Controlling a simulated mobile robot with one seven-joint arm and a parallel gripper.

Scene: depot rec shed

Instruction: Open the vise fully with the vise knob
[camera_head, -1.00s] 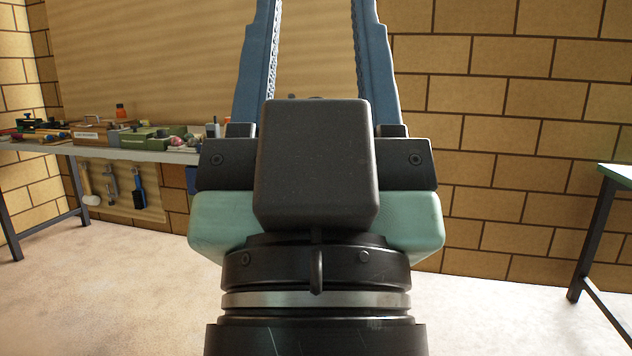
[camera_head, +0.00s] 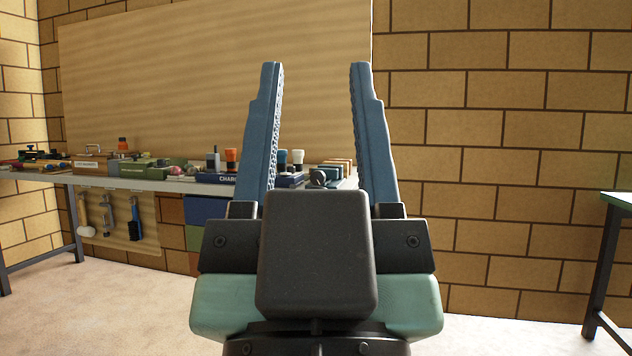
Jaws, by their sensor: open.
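My gripper (camera_head: 316,68) is open and empty in the head camera view. A black item (camera_head: 40,153) stands at the bench's far left. Either is too small to identify. My gripper hides part of the bench's right end.
The workbench (camera_head: 120,182) runs along the back left wall, with boxes, a charger (camera_head: 215,178) and bottles on it. Tools hang below on a panel (camera_head: 118,220). Another table (camera_head: 618,200) stands at the right edge. The floor (camera_head: 110,295) in front is clear.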

